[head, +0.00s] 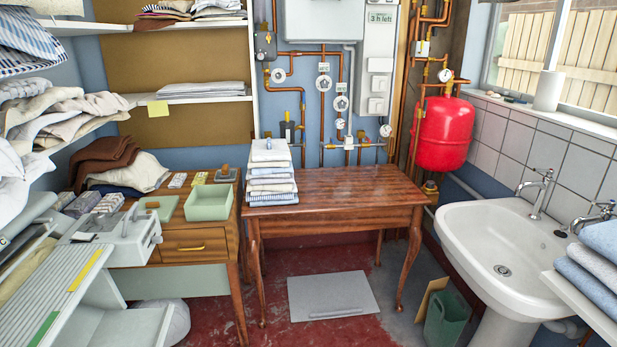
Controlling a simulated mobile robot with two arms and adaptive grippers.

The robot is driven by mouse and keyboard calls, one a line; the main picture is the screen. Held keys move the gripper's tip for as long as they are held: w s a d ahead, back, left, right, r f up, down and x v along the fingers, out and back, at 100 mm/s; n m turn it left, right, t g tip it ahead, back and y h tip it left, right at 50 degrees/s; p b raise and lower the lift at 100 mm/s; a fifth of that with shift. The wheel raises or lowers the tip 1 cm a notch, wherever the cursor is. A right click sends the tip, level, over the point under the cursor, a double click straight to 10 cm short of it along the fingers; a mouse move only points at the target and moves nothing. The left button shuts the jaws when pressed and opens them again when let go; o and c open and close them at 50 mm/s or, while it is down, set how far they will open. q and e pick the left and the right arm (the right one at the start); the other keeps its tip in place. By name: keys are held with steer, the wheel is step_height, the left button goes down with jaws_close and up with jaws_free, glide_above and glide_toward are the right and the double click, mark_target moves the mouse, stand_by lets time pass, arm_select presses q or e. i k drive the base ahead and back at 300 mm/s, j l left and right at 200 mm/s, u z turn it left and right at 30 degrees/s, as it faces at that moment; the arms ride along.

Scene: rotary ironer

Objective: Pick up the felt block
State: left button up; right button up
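No object is plainly recognisable as the felt block. A small dark block with a wooden knob on top (225,174) sits at the back right of the left wooden desk and may be it. A flat green piece (159,206) with a small knob lies further forward on the same desk, left of a pale green open box (208,203). Neither of my grippers is in view.
The wooden desk (181,247) stands left of a wooden table (345,191) carrying a folded linen stack (270,175). The ironer (130,238) is at the left front. A sink (495,245) is on the right. A grey board (332,296) lies on the red floor.

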mark_target(226, 172)
steer(key=i+l+u, duration=0.25)
steer(key=i+u, duration=0.2)
steer(key=i+l+u, duration=0.45)
steer(key=i, duration=0.1)
